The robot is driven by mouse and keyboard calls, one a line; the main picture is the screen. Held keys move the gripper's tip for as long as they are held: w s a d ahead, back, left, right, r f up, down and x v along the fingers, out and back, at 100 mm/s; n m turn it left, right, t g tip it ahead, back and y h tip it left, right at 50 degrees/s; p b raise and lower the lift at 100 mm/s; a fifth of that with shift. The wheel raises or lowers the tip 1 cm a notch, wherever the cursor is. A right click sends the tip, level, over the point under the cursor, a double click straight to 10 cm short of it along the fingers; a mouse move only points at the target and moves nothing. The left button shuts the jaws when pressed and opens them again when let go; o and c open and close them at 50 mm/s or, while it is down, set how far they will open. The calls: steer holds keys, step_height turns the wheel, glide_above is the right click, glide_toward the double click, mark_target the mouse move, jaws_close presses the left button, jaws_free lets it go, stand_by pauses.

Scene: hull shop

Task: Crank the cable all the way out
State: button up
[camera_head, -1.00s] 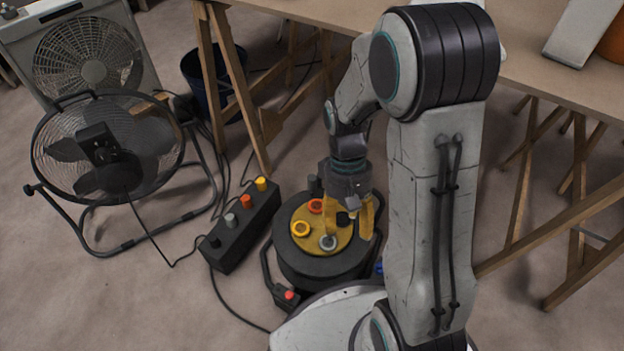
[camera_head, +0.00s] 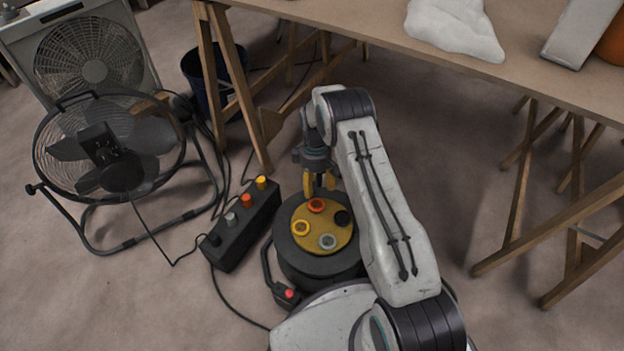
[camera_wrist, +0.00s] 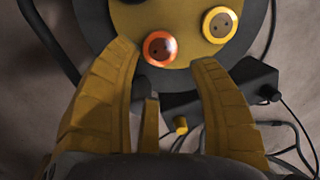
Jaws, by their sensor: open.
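The cable reel (camera_head: 315,268) is a black drum on the floor with a yellow disc face (camera_head: 320,240) bearing orange, yellow, grey and black round sockets. Its face also shows at the top of the wrist view (camera_wrist: 185,25). My gripper (camera_head: 319,187) is open, fingers pointing down at the reel's far edge, beyond the orange socket (camera_head: 316,205). In the wrist view my gripper (camera_wrist: 163,57) has a short upright post (camera_wrist: 150,122) between its fingers; I cannot tell whether it is the crank handle or touches a finger. The crank is not clearly visible in the head view.
A floor fan (camera_head: 105,150) and box fan (camera_head: 90,60) are further left. A dark bucket (camera_head: 205,75) and wooden trestle table (camera_head: 400,35) stand behind.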

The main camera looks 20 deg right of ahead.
steer(key=w+n, duration=0.1)
steer(key=w+r+n+t, duration=0.1)
steer(key=w+n, duration=0.2)
steer(key=w, duration=0.1)
steer(key=shift+w+r+n+t, duration=0.2)
steer(key=shift+r+n+t, duration=0.1)
steer(key=shift+r+n, duration=0.1)
steer(key=n, duration=0.3)
steer(key=shift+w+r, duration=0.1)
steer(key=shift+w, duration=0.2)
steer(key=shift+f, duration=0.2)
steer(key=shift+f+b, duration=1.55)
steer(key=shift+f, duration=1.9)
steer(key=shift+o, duration=0.2)
jaws_close()
